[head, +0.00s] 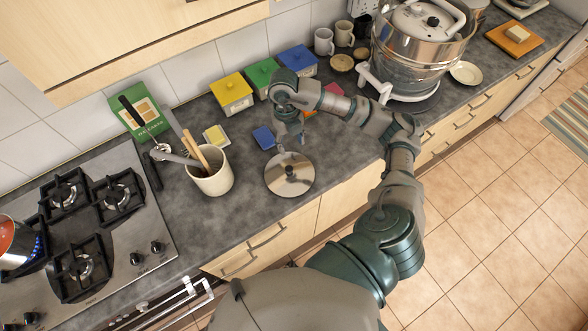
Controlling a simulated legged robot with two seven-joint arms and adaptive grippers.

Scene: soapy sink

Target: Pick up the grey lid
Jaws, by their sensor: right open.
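The grey lid (286,186) is a round, shiny disc with a dark knob in its middle. It lies flat on the dark worktop (247,222), close to the front edge. My right gripper (289,141) is just behind the lid in the picture, pointing down with its fingers apart. It appears empty, and I see it apart from the knob. How high it is over the worktop is hard to tell. My left gripper is not in view.
A utensil crock (212,178) stands left of the lid, with a blue sponge (263,138) behind. Yellow (232,94), green (262,77) and blue (298,63) boxes line the wall. A gas hob (85,222) is at left. A large steel pot (412,60) stands at right.

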